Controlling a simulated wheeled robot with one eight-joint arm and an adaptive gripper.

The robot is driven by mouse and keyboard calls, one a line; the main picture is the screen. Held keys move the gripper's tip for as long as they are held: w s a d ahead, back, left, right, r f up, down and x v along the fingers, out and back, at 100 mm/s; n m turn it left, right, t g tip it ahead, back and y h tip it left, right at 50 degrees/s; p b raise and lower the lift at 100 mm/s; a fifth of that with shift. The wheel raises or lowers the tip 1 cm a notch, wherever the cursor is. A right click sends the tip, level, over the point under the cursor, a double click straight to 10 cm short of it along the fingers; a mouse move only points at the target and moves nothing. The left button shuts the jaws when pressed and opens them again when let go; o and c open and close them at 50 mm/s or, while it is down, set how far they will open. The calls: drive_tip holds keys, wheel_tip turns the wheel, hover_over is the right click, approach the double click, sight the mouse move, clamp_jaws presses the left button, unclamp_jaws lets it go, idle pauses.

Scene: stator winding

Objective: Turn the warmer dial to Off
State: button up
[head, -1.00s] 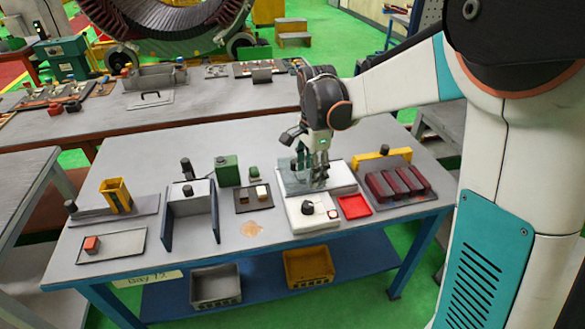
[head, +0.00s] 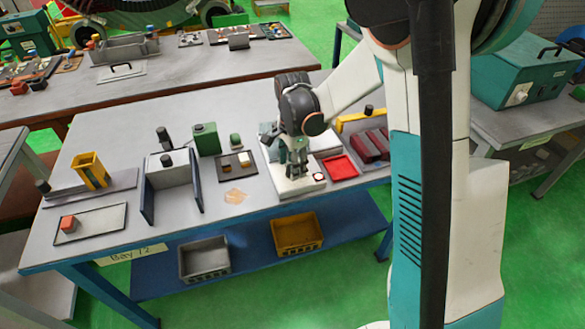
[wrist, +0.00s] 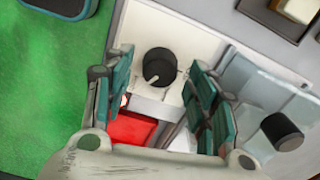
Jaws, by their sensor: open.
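The warmer (head: 310,187) is a low white box on the near bench, and its front part also shows in the wrist view (wrist: 152,32). Its dial (wrist: 158,67) is a round black knob with a short pale mark toward the lower left in the wrist view. In the head view the dial is hidden by my gripper (head: 295,174), which hangs fingers-down over the warmer. In the wrist view the green-padded fingers are spread on both sides of the dial, with visible gaps. Whether they are at the dial's height is unclear. A small red-and-white round part (head: 319,177) sits beside the gripper.
A red tray (head: 340,167) lies right of the warmer. A clear cover (wrist: 262,90) with a black knob stands behind the dial. A small dark tray (head: 236,165) is to the left. Dark red blocks (head: 370,147) and a yellow bar are to the right.

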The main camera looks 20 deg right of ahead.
drive_tip(key=shift+f, duration=0.45)
drive_tip(key=c, duration=1)
drive_tip(key=shift+c, duration=0.2)
